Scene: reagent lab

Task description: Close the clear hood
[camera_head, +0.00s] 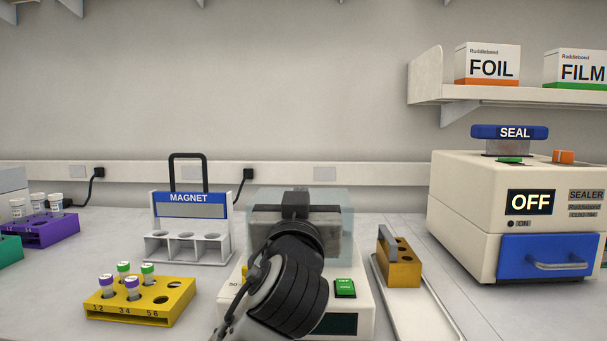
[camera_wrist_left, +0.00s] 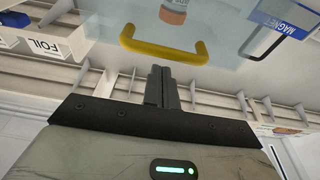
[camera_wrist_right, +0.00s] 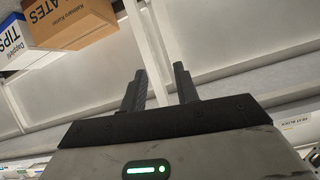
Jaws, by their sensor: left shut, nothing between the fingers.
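The clear hood (camera_head: 342,212) is a see-through, pale blue-tinted box on a white bench device (camera_head: 362,325) at the centre of the head view. My left arm hides much of it, so I cannot tell whether it is fully down. In the left wrist view the hood (camera_wrist_left: 225,45) has a yellow handle (camera_wrist_left: 165,52), and an orange-banded tube shows through it. My left gripper (camera_head: 295,197) is shut and empty; its fingertips (camera_wrist_left: 160,72) are close to the handle, seemingly not around it. My right gripper (camera_wrist_right: 160,82) is open and empty, outside the head view.
A yellow tube rack (camera_head: 140,312) and a magnet stand (camera_head: 190,255) are left of the device. A tray (camera_head: 425,320) with an orange-brown block (camera_head: 400,272) is close on the right. A sealer (camera_head: 465,205) stands farther right.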

